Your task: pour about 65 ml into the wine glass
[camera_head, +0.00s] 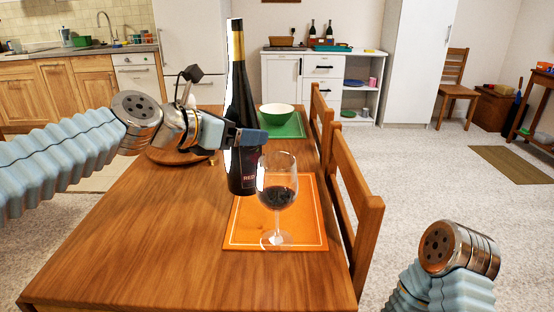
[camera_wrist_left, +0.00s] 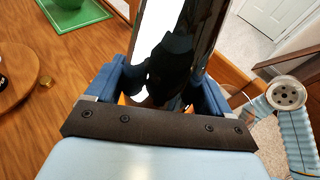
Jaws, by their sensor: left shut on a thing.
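A wine glass (camera_head: 278,197) stands upright on the orange placemat (camera_head: 318,222) with dark red wine in its bowl. My left gripper (camera_head: 243,137) is shut on a tall dark wine bottle (camera_head: 243,105) with a gold neck and a label reading "RED". The bottle is upright, just behind and left of the glass, and overlaps its bowl in the head view. I cannot tell whether its base touches the table. In the left wrist view the bottle (camera_wrist_left: 180,45) sits between the two blue fingers. My right arm shows at the lower right, with its gripper out of frame.
The wooden table (camera_head: 150,240) is clear at the front left. A round wooden board (camera_head: 165,157) lies behind my left arm. Wooden chairs (camera_head: 357,190) line the right edge.

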